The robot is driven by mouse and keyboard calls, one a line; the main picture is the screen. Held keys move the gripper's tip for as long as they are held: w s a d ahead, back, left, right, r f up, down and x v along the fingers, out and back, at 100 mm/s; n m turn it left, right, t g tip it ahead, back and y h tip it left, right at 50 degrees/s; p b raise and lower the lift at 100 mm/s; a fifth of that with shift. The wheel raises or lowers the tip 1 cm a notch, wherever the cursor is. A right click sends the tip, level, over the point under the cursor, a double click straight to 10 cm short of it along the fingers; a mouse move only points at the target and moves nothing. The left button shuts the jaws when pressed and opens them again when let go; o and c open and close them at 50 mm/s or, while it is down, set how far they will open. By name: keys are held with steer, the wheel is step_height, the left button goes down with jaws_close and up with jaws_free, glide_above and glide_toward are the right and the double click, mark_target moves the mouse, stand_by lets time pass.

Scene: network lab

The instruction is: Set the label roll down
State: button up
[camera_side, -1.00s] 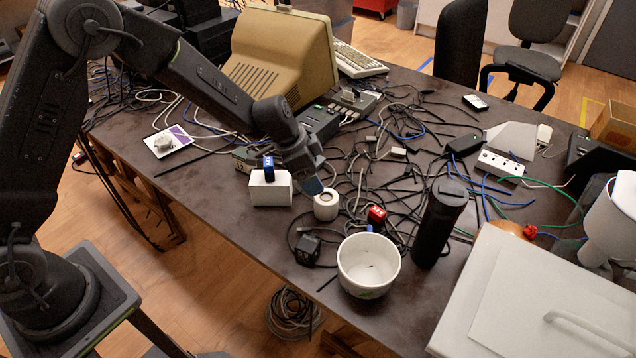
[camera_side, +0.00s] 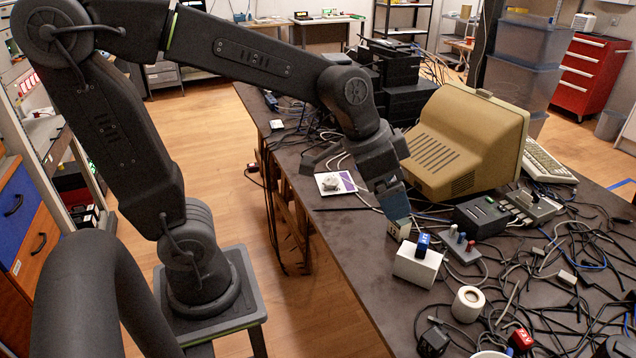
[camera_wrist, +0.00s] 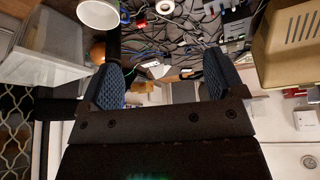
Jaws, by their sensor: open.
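The label roll, a short white roll with a hole in its top (camera_side: 468,303), stands upright on the dark table in the side view. My gripper (camera_side: 397,215) is up and to the left of it, apart from it, just behind a white box (camera_side: 417,264). The wrist view shows the two blue-padded fingers of my gripper (camera_wrist: 162,68) spread wide with nothing held between them.
A blue-labelled item (camera_side: 423,245) sits on the white box. A dark cube (camera_side: 433,341), a red item (camera_side: 520,340) and tangled cables lie around the roll. A beige monitor (camera_side: 465,140) stands behind. A white bowl (camera_wrist: 98,14) shows in the wrist view.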

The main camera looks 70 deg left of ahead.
steer(key=s+a+r+n+t+y, duration=0.1)
steer(key=s+a+n, duration=0.2)
steer(key=s, duration=0.7)
steer(key=shift+s+a+n+y, duration=0.2)
steer(key=shift+a+n+y, duration=0.1)
steer(key=shift+y, duration=0.1)
